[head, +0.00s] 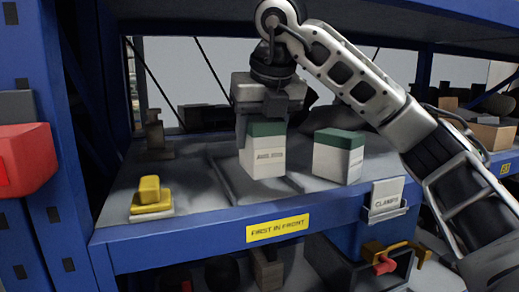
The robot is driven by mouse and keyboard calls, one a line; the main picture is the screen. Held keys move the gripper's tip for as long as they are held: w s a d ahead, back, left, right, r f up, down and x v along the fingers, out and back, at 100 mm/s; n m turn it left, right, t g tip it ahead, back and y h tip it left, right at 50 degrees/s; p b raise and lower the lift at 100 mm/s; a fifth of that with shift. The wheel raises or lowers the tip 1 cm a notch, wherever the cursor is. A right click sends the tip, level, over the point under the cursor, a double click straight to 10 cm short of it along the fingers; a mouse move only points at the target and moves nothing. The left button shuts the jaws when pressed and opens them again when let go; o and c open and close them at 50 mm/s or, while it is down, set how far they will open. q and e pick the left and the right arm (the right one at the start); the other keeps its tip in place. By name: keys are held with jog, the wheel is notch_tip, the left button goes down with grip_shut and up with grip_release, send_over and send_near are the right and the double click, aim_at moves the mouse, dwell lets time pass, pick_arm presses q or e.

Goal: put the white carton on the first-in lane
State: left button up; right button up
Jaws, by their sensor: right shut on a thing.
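A white carton with a green top (263,160) is in the head view at the middle of the shelf. My right gripper (264,118) comes down from above and is shut on its upper part. Whether the carton touches the shelf cannot be told. A second white carton with a green top (338,157) stands upright to its right, apart from it. A yellow label reading "FIRST IN FRONT" (277,228) is on the shelf's blue front edge, below the held carton. My left gripper is not in view.
A yellow object (150,194) sits at the shelf's front left. A "CLAMPS" card (386,195) hangs on the front edge at right. Blue uprights (75,150) and an upper shelf (200,12) frame the space. Bare shelf shows left of the held carton.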

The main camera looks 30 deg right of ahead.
jog(key=shift+w+f, duration=0.2)
jog(key=shift+w, duration=0.1)
notch_tip(320, 180, down, 3)
jog(key=shift+d+f, duration=0.1)
jog(key=shift+f, duration=0.2)
jog(key=o, duration=1.1)
